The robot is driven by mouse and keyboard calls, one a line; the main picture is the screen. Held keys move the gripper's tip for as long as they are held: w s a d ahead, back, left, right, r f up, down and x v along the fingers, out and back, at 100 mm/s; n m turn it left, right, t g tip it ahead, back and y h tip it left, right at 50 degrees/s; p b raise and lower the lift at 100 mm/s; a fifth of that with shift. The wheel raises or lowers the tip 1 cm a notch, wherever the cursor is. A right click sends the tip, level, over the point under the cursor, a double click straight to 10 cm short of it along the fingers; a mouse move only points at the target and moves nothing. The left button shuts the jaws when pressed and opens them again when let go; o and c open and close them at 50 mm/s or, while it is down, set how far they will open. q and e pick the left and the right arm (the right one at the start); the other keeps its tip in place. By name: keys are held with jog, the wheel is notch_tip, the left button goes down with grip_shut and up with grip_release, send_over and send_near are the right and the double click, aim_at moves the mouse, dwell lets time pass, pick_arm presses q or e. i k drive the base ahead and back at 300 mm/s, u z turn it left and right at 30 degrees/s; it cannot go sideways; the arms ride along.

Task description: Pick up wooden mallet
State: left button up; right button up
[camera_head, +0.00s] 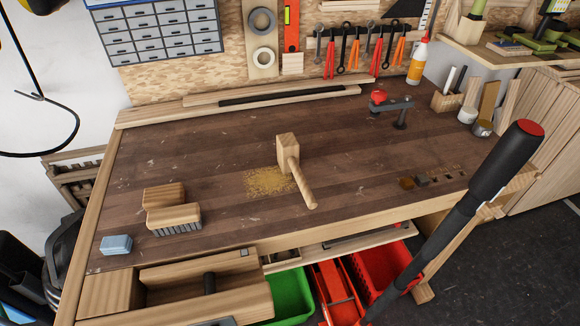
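The wooden mallet (290,161) lies on the dark plank top of the workbench (230,130), near the middle. Its block-shaped head is toward the back, and its round handle (302,186) points toward the front edge and slightly right. A patch of sawdust (268,180) lies beside it on the left. Nothing touches the mallet from above. Neither of my grippers shows in this view.
A wooden brush (172,217), a wood block (164,194) and a blue block (116,245) lie left. A red-knobbed clamp (392,104) stands back right. A black pole with a red end (505,160) rises front right. Bench around the mallet is mostly clear.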

aim_at(288, 146)
jog(key=k, duration=0.9)
jog(key=u, duration=1.95)
jog(key=i, duration=1.4)
jog(key=z, duration=2.1)
